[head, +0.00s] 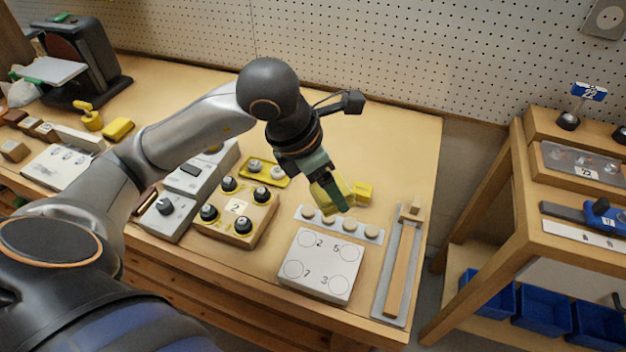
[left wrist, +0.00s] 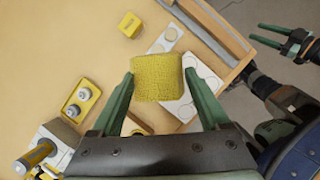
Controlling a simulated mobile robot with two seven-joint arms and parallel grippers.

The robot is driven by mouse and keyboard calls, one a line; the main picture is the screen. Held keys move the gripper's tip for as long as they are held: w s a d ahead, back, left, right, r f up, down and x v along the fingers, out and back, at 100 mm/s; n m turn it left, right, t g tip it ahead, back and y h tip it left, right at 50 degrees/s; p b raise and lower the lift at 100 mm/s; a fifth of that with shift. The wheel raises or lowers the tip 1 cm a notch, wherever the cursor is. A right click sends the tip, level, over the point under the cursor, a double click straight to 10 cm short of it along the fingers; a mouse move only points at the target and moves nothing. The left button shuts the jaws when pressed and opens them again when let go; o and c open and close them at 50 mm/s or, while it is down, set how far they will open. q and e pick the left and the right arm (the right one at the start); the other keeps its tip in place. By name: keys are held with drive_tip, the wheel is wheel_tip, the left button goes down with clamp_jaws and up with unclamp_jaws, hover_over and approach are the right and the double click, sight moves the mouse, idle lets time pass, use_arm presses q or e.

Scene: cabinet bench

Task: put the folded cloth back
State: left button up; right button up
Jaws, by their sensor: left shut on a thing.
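The folded cloth is a yellow, rough-textured square (left wrist: 158,77). My left gripper (left wrist: 159,75) is shut on it, with a green finger at either side. In the head view the cloth (head: 322,197) hangs tilted at the end of my left arm, by the left gripper (head: 330,188), partly hidden by the fingers. It appears to be above the bench, near the row of pale discs. A small yellow block (head: 362,192) is just right of it in the head view and shows apart from it in the left wrist view (left wrist: 130,25). My right gripper (left wrist: 262,34) looks open and empty.
The white numbered panel (head: 318,264), disc strip (head: 340,226) and long grey tray (head: 386,282) are at the bench's front right. A knob box (head: 237,207) and yellow tray (head: 265,172) stand left. The bench (head: 400,140) is clear toward the back right.

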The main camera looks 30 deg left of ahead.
use_arm(q)
drive_tip(key=w+a+f, duration=0.8)
drive_tip(key=a, duration=0.1)
drive_tip(key=shift+w+a+f, duration=0.15)
drive_tip(key=shift+w+f, duration=0.15)
drive_tip(key=shift+w, duration=0.1)
drive_tip(key=shift+w+a+f, duration=0.4)
drive_tip(key=shift+a+f, duration=0.05)
drive_tip(key=shift+f, duration=1.9)
drive_tip(key=o, duration=1.2)
drive_tip(key=shift+d+r, duration=0.1)
drive_tip(key=shift+c, duration=0.2)
drive_tip(key=v, duration=1.2)
drive_tip(key=shift+r, duration=0.2)
drive_tip(key=shift+w+p, duration=0.1)
drive_tip(key=shift+p, duration=0.2)
